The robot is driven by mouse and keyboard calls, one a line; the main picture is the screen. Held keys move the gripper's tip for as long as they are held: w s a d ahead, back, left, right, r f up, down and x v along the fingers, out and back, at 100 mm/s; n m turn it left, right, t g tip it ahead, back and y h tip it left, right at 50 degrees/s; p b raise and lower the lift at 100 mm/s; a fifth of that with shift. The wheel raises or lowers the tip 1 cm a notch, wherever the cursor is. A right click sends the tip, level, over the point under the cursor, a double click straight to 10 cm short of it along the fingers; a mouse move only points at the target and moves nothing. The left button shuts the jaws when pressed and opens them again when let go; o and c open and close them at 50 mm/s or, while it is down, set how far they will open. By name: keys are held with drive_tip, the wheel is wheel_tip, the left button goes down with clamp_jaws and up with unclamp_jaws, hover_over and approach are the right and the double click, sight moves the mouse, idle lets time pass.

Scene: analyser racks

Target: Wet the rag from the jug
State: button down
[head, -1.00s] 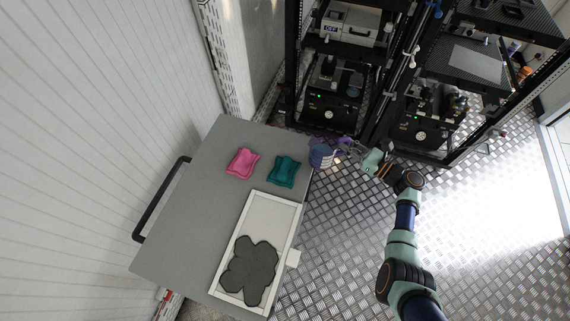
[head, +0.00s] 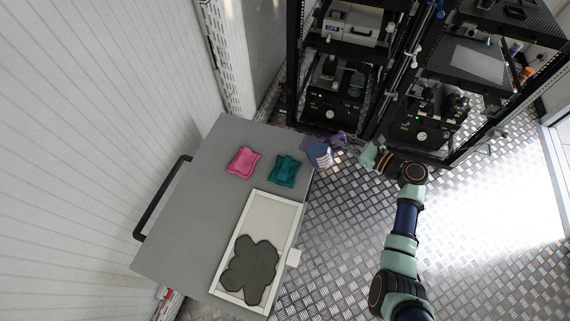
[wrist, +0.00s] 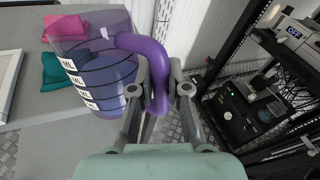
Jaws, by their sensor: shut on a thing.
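My gripper (wrist: 160,88) is shut on the purple handle (wrist: 152,58) of a see-through purple jug with ML marks. The jug (wrist: 97,68) has bluish contents and looks tilted in the wrist view. In the head view the jug (head: 319,155) is off the table's right edge, near the teal cloth. A dark grey flat rag-like piece (head: 248,268) lies spread in a white-rimmed tray (head: 272,196). A pink cloth (head: 243,162) and a teal cloth (head: 284,171) lie crumpled on the table. Which one is the rag is not certain.
The grey table (head: 180,235) has clear room at its left side, where a black handle bar (head: 160,195) sticks out. Black equipment racks (head: 335,100) stand behind the jug. The metal floor is open to the right of the table.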

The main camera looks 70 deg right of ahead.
sight(331, 137)
drive_tip(key=shift+w+a+r+n+g, duration=0.35)
drive_tip(key=shift+w+r+n, duration=0.15)
drive_tip(key=shift+r, duration=0.2)
drive_tip(key=shift+w+a+r+n+g, duration=0.35)
drive_tip(key=shift+w+r+n, duration=0.1)
drive_tip(key=shift+r, duration=0.2)
drive_tip(key=shift+w+a+r+n+g, duration=0.3)
drive_tip(key=shift+w+a+n+g, duration=0.3)
drive_tip(key=shift+w, duration=0.3)
drive_tip(key=shift+w+a+r, duration=0.1)
drive_tip(key=shift+w, duration=0.05)
drive_tip(key=shift+w+a+r+n+g+h, duration=0.3)
drive_tip(key=shift+w+a+n+g+h, duration=0.25)
drive_tip(key=shift+n+g, duration=0.4)
idle(1.5)
drive_tip(key=shift+w+a+r+n+g, duration=0.3)
drive_tip(key=shift+w+r+g, duration=0.2)
drive_tip(key=shift+r, duration=0.2)
idle(1.8)
